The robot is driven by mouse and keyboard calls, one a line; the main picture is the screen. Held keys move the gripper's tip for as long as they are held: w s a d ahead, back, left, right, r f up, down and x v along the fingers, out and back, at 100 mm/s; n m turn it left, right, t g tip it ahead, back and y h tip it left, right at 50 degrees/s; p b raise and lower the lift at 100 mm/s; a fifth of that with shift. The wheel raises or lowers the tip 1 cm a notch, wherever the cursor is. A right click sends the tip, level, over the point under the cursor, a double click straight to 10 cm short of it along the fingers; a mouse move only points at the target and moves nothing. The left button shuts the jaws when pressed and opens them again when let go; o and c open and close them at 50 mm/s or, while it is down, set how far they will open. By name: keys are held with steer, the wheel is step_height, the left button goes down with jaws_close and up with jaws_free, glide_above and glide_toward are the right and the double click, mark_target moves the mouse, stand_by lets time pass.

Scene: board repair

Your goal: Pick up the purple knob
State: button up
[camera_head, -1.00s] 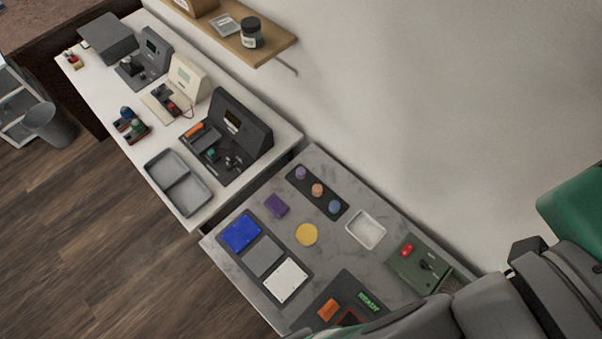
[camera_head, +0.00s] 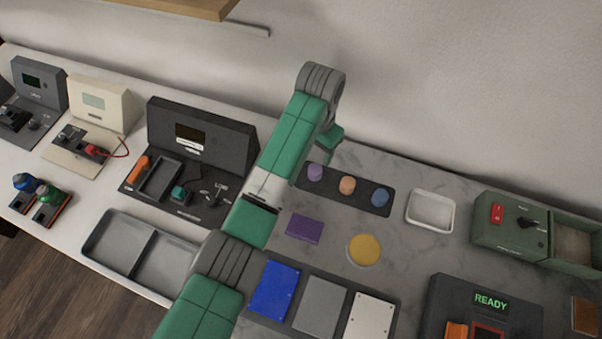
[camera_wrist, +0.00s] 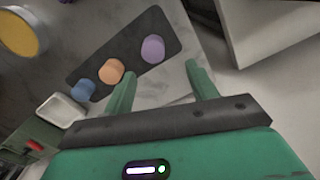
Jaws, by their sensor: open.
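The purple knob (camera_head: 314,173) stands at the left end of a dark strip (camera_head: 333,194) on the grey marbled table, beside an orange knob (camera_head: 347,186) and a blue knob (camera_head: 380,197). In the wrist view the purple knob (camera_wrist: 153,49) is at the upper end of the strip, ahead of my gripper (camera_wrist: 159,80). My gripper is open, its two green fingers apart with nothing between them. The knob lies beyond the fingertips, and I see no contact.
A purple block (camera_head: 305,229), a yellow disc (camera_head: 364,250) and a white tray (camera_head: 431,211) lie near the strip. A dark device (camera_head: 203,139) stands left of my arm. A green box (camera_head: 510,228) is at the right. The wall is close behind.

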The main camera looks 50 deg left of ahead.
mark_target(316, 167)
steer(key=shift+d, duration=0.1)
steer(key=shift+w+d+f, duration=0.15)
steer(key=shift+f, duration=0.1)
steer(key=f, duration=0.2)
steer(key=f+b, duration=0.1)
steer(key=f, duration=0.2)
steer(key=f+b, duration=0.1)
steer(key=f, duration=0.1)
steer(key=shift+s+d+f, duration=0.15)
steer(key=shift+s+d, duration=0.1)
steer(key=shift+s, duration=0.05)
steer(key=shift+c, duration=0.4)
steer(key=c, duration=1)
